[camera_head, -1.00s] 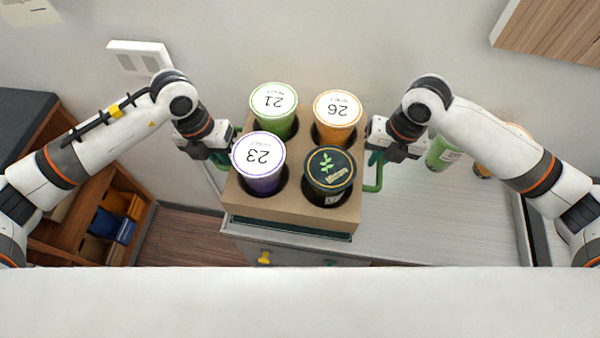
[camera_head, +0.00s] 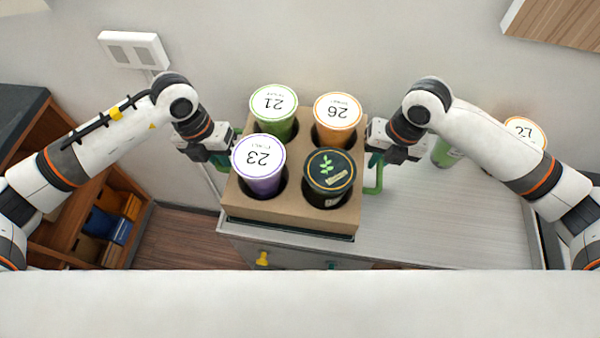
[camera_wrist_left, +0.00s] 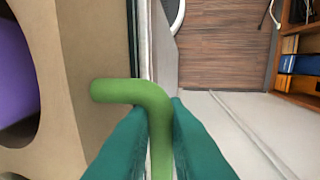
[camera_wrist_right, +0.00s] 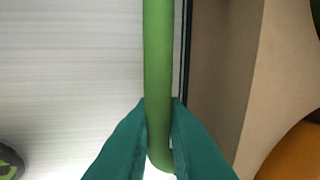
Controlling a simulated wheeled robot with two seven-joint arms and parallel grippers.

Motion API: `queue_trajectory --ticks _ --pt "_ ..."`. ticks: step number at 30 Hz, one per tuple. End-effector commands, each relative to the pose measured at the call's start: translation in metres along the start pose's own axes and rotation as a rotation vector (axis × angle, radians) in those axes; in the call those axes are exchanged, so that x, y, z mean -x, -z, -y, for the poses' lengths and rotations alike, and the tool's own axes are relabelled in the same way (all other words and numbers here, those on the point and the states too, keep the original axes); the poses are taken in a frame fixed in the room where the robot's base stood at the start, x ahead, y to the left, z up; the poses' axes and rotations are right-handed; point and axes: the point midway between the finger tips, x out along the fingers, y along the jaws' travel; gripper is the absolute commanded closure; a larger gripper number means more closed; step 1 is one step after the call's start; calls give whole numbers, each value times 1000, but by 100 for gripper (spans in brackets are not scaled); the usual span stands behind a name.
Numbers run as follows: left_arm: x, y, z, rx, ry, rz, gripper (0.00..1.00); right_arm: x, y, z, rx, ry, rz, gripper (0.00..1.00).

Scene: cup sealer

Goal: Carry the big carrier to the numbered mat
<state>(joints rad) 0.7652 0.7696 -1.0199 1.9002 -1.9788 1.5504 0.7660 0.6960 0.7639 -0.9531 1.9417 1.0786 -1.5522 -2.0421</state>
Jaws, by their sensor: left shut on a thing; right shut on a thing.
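The big carrier (camera_head: 291,216) is a brown box with green side handles, held between my two arms in the head view. It holds a green cup marked 21 (camera_head: 273,103), an orange cup marked 26 (camera_head: 338,111), a purple cup marked 23 (camera_head: 258,157) and a dark cup with a leaf lid (camera_head: 330,172). My left gripper (camera_head: 230,154) is shut on the left handle, which shows in the left wrist view (camera_wrist_left: 158,105). My right gripper (camera_head: 376,158) is shut on the right handle, which shows in the right wrist view (camera_wrist_right: 158,60). I cannot make out a numbered mat.
A pale grey counter (camera_head: 440,225) lies under and right of the carrier. A green cup (camera_head: 445,152) and another numbered cup (camera_head: 525,132) stand there, partly behind my right arm. A wooden shelf unit (camera_head: 75,225) stands at left, with open floor (camera_head: 185,238) between.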

Motion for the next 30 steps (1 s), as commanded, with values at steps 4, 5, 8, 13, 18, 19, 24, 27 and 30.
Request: queue_trajectory --ticks 4,5,8,13,18,19,24,27,30 --pt "-7 1 2 -1 1 -3 100 -7 2 -2 -1 0 -6 100" --pt "-9 1 2 -1 1 -3 100 -8 2 -2 -1 0 -6 100" --pt "-13 1 3 -1 1 -3 100 -13 2 -3 -1 0 -6 100" --pt "-15 0 4 0 2 1 68 -14 1 -4 -2 -2 -1 68" --pt "-14 0 3 0 1 1 66 -14 0 -3 -1 -1 -1 66" --pt "-14 0 3 0 1 1 66 -14 0 -3 -1 -1 -1 66" --pt "-10 0 3 0 1 -1 66 -14 0 -3 0 -1 0 66" --pt "2 1 3 -1 0 -3 66 -14 0 -3 0 0 0 66" --pt "22 1 3 -1 1 -5 66 -14 0 -3 0 0 0 66"
